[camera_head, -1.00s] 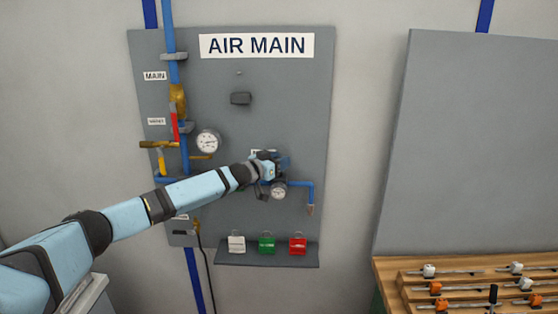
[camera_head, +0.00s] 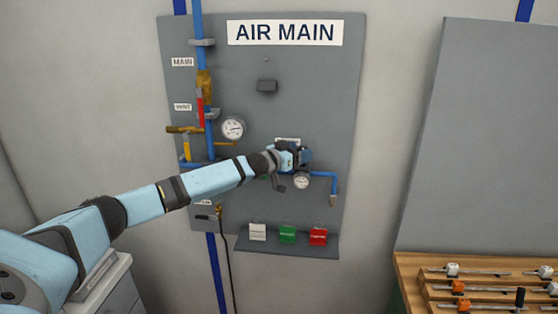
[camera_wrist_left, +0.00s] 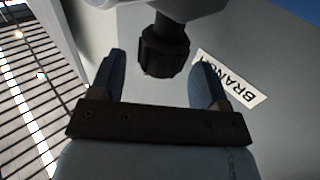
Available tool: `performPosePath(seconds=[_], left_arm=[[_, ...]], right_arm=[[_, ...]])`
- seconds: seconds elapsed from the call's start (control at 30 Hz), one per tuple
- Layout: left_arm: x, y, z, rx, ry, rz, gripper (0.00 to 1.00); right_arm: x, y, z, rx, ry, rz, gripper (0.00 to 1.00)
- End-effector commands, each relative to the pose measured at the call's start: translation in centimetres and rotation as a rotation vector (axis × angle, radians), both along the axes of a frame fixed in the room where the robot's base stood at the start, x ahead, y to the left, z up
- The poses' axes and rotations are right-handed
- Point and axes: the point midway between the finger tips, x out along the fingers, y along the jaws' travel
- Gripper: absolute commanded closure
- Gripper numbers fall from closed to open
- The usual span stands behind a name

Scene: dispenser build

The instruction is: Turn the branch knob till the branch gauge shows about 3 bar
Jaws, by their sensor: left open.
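The branch knob (camera_wrist_left: 165,50) is a black ribbed cap in the left wrist view. It sits between and a little beyond the two fingers of my left gripper (camera_wrist_left: 160,75), which is open, with a gap on each side of the knob. In the head view my left gripper (camera_head: 300,158) is at the branch fitting and hides the knob. The branch gauge (camera_head: 301,181) is a small round white dial just below the gripper; its reading is too small to tell. The BRANCH label (camera_wrist_left: 232,78) shows upside down beside the right finger. My right gripper is not in view.
The grey AIR MAIN board (camera_head: 300,90) carries a larger main gauge (camera_head: 233,128), a red valve lever (camera_head: 200,108) and a yellow lever (camera_head: 187,146). A blue pipe (camera_head: 328,175) runs right of the branch gauge. White, green and red tags (camera_head: 287,234) stand on the lower shelf.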

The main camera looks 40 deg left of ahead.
Motion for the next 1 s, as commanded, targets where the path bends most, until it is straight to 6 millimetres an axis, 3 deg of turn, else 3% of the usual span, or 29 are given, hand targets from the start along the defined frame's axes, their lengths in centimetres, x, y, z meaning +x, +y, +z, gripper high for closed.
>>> performPosePath(seconds=[0.3, 0.5, 0.7, 1.0], left_arm=[[-6.3, 1.5, -0.5, 0.004, 0.002, 0.000, 0.31], [-9.2, 2.3, -0.4, 0.002, 0.003, 0.001, 0.31], [-10.7, 2.6, -0.2, 0.000, 0.001, 0.001, 0.31], [-11.1, 2.7, 0.0, 0.000, 0.000, 0.001, 0.31]], right_arm=[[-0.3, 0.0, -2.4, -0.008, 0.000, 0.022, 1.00], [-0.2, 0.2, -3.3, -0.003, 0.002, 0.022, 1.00], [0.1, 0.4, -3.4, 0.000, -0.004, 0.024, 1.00], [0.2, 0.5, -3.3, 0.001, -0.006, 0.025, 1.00]])
